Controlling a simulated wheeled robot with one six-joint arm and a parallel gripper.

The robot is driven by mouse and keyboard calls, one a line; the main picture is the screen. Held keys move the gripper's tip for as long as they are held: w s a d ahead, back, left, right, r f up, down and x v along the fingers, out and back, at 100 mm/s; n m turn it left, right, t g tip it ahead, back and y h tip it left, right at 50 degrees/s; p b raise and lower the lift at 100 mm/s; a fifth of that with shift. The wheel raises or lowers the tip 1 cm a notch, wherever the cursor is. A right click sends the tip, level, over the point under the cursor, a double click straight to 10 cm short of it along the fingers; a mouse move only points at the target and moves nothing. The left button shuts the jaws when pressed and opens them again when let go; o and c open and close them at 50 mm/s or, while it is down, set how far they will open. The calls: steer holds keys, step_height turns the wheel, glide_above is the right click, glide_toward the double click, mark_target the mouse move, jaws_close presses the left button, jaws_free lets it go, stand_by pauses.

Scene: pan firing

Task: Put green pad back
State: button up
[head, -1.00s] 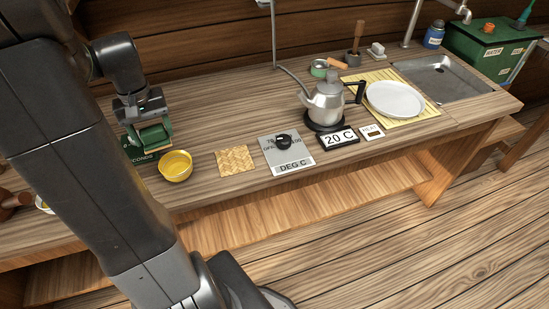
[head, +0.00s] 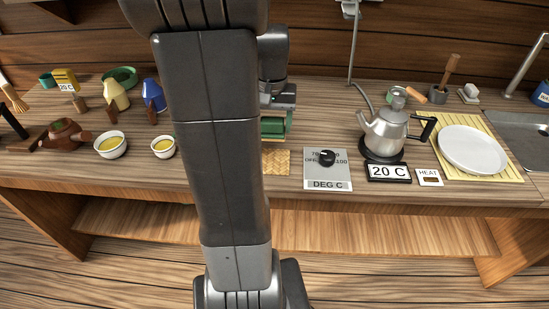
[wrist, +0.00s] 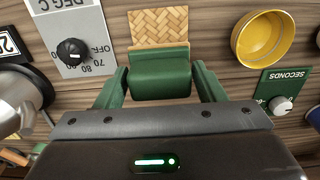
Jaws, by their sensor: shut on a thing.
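The green pad (wrist: 160,75) is between the fingers of my gripper (wrist: 160,88) in the wrist view. The gripper is shut on it. In the head view my gripper (head: 274,124) and the green pad show just behind a woven square mat (head: 276,161), partly hidden by my arm. The mat also shows in the wrist view (wrist: 158,25), directly beyond the pad, which overlaps its near edge in the picture. I cannot tell how high the pad is above the bench.
A grey dial plate (head: 326,170) and kettle (head: 386,131) stand right of the mat. A yellow bowl (wrist: 263,40) and green seconds timer (wrist: 278,97) show in the wrist view. Small bowls (head: 110,146) stand at left. My arm hides part of the bench.

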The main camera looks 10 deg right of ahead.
mark_target(273, 120)
step_height(273, 120, down, 9)
steer(key=shift+f, duration=0.1)
stand_by(0.3)
steer(key=shift+f, duration=0.1)
steer(key=shift+f, duration=0.15)
steer(key=o, duration=0.9)
step_height(273, 120, up, 14)
steer(key=shift+s+d, duration=0.1)
steer(key=shift+s, duration=0.05)
steer(key=shift+f, duration=0.1)
